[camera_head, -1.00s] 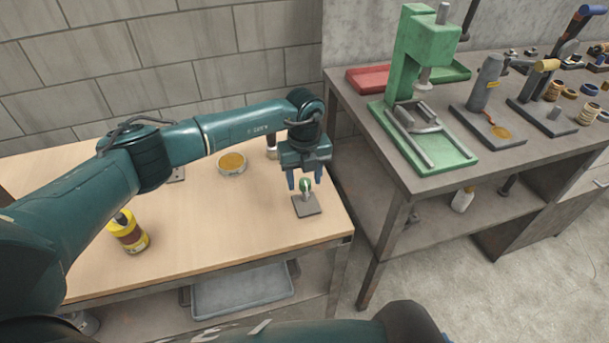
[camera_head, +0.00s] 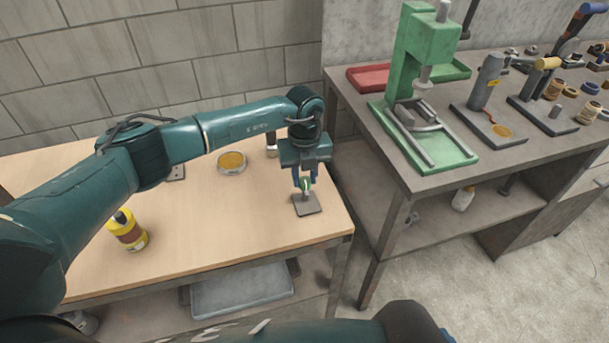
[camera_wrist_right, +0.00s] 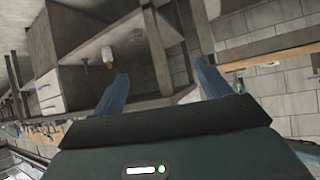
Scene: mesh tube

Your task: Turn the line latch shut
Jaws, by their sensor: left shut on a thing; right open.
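The line latch (camera_head: 305,186) is a small green and white piece standing on a dark grey square base plate (camera_head: 307,207), near the right end of the wooden table. My left gripper (camera_head: 304,183) comes down from above, and its blue fingers are shut on the latch. The fingers cover part of the latch, so its exact angle is hard to tell. My right gripper shows in the right wrist view (camera_wrist_right: 160,85), with its two blue fingers wide apart and nothing between them.
On the wooden table (camera_head: 215,235) stand a round tin (camera_head: 232,163) with amber contents and a yellow jar (camera_head: 129,232). A metal workbench (camera_head: 415,183) stands to the right, with a green press (camera_head: 419,50) on it. The tabletop between jar and latch is clear.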

